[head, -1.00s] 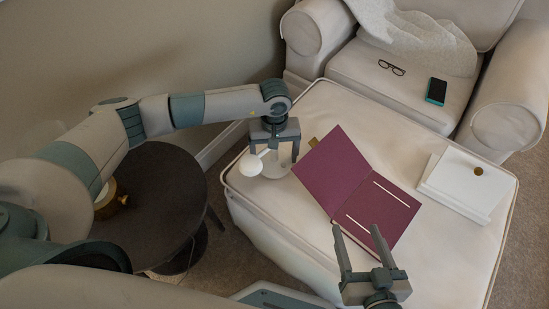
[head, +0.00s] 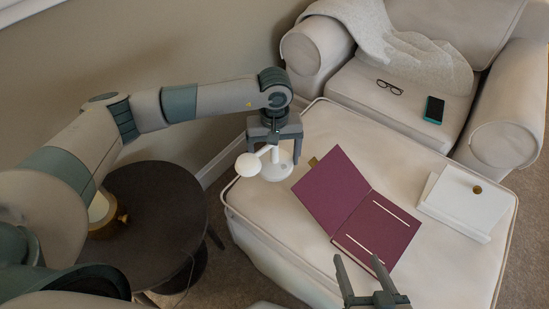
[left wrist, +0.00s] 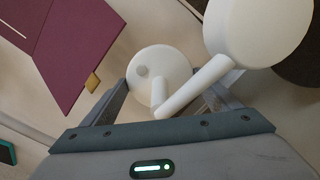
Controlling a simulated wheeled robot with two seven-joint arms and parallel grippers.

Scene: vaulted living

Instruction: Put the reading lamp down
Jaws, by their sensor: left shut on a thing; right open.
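The white reading lamp (head: 276,169) has a round base, a jointed arm and a round head. It is over the near-left part of the cream ottoman (head: 340,122), left of the open book. I cannot tell whether the base touches the ottoman. My right gripper (head: 362,270) is open and empty in front of the book.
An open maroon book (head: 375,225) lies right of the lamp. A white box (head: 465,203) sits further right. The armchair (head: 398,95) behind holds glasses (head: 390,87), a phone (head: 434,110) and a blanket. A dark round table (head: 160,190) stands left.

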